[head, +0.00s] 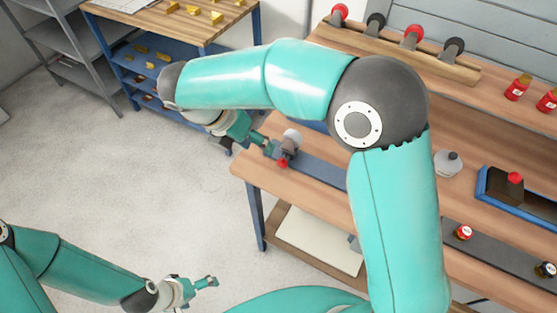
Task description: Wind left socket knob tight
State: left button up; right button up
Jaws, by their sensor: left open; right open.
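A small red knob (283,163) shows at the left end of a dark grey strip (318,171) on the wooden bench. It sits by a grey fitting (289,147) with a pale rounded top. My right gripper (268,149) is open and right beside this fitting, on its left; I cannot tell whether the fingers touch it. My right arm hides part of the strip. My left gripper (212,282) is open and empty over the floor at the lower left, well away from the bench.
A rack of red and black knobs (412,36) stands at the bench's back. A pale round flask-like piece (448,163) and a blue tray (483,187) lie to the right. Red-topped (464,233) and black (545,269) pieces sit on the strip's right part. Floor at left is clear.

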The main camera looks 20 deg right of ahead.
aim_at(282, 164)
jog(key=x, duration=1.2)
grip_shut()
jog(key=shift+b, duration=0.3)
jog(key=shift+s+d+f+t+y+b, duration=0.15)
jog(key=shift+t+y+b, duration=0.45)
jog(key=shift+b, duration=0.5)
jog(key=t+y+b, duration=0.1)
jog(key=b, duration=0.2)
jog(key=m+t+y+b, duration=0.1)
jog(key=t+b, duration=0.1)
jog(key=b, duration=0.1)
jog(key=shift+s+d, duration=0.2)
jog(key=shift+t+y+b, duration=0.4)
jog(key=shift+t+b, duration=0.2)
jog(key=shift+b, duration=0.3)
